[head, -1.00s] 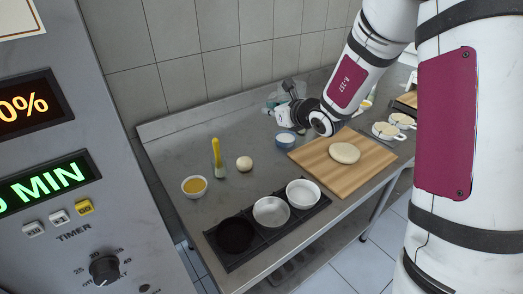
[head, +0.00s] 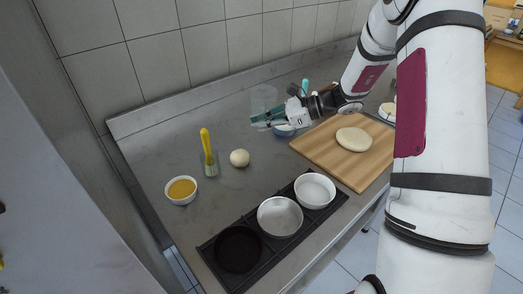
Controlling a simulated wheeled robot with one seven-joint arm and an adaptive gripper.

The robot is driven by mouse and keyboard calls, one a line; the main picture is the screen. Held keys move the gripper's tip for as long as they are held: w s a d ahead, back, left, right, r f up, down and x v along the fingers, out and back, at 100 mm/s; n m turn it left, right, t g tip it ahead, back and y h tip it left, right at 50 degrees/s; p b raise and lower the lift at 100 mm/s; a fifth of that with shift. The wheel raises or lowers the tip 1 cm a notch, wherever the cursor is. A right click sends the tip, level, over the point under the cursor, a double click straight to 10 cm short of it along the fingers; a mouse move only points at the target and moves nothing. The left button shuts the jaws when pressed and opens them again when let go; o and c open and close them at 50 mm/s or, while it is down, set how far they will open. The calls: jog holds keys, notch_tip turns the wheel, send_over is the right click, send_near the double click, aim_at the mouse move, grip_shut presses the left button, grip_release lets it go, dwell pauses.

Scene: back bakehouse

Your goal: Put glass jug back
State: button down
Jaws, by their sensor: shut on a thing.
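The glass jug (head: 263,98) is clear and hard to make out against the grey worktop and tiles. It is at the fingers of my gripper (head: 262,119), left of the wooden board and up and right of the dough ball. My gripper is shut on the jug. The fingers hide part of it, and I cannot tell whether its base touches the worktop.
A blue bowl (head: 285,131) is partly hidden beside my gripper. A brush stands in a small glass (head: 209,165) near a yellow-filled bowl (head: 181,190) and a dough ball (head: 240,158). Flattened dough lies on the board (head: 327,155). A black rack (head: 265,245) holds round tins.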

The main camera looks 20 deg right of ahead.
notch_tip(320, 180, down, 10)
jog(key=shift+s+r+p, duration=0.1)
jog(key=shift+p, duration=0.2)
dwell(0.4)
jog(key=c, duration=1.8)
grip_release()
jog(key=shift+f, duration=0.2)
jog(key=shift+o, duration=0.2)
